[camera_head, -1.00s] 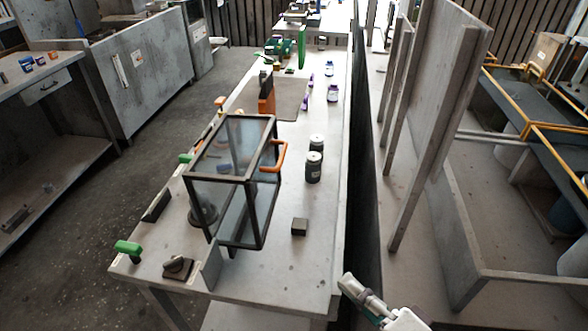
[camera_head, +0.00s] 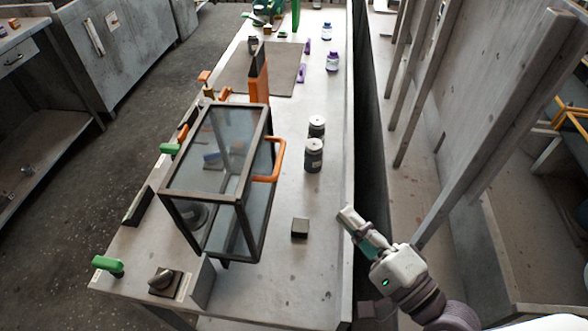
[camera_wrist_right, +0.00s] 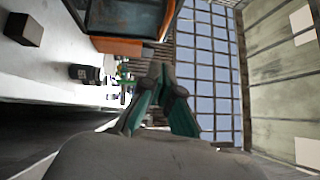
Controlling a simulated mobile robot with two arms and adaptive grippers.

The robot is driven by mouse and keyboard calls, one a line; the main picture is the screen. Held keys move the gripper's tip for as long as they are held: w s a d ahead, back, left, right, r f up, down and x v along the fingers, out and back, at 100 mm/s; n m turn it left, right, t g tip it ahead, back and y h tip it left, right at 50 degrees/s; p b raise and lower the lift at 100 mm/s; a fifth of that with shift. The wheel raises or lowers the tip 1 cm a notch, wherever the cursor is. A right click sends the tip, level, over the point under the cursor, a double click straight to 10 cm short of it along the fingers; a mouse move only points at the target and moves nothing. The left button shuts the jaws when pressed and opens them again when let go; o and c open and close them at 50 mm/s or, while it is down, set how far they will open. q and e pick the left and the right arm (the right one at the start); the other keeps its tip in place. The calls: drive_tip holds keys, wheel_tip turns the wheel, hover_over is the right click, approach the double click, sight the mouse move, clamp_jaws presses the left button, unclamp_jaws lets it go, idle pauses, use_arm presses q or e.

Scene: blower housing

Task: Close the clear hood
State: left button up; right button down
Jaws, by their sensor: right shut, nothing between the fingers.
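The clear hood (camera_head: 215,150) is a dark-framed box with see-through panels, standing over the near-left part of the bench. An orange handle (camera_head: 279,160) is on its right side. I cannot tell from this angle whether the hood is fully down. My right gripper (camera_head: 346,215) is shut and empty by the bench's right edge, apart from the hood and nearer than the handle. It also shows in the right wrist view (camera_wrist_right: 166,75). My left gripper is not in view.
A small dark block (camera_head: 300,228) lies on the bench (camera_head: 322,200) between hood and right gripper. Two dark jars (camera_head: 314,155) stand right of the handle. A black knob (camera_head: 162,280) and green handle (camera_head: 108,264) are at the near left. Bench around the block is clear.

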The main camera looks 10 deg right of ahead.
use_arm(q)
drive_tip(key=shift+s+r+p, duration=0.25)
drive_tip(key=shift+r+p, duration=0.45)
drive_tip(key=shift+p, duration=0.05)
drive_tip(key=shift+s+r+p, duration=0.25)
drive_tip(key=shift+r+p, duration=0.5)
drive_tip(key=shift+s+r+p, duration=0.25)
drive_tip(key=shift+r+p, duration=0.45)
drive_tip(key=shift+p, duration=0.05)
use_arm(e)
drive_tip(key=w+a+r, duration=0.1)
drive_tip(key=w+a, duration=0.7)
drive_tip(key=shift+w+a+r, duration=0.15)
drive_tip(key=shift+w+r, duration=0.05)
drive_tip(key=shift+r, duration=0.2)
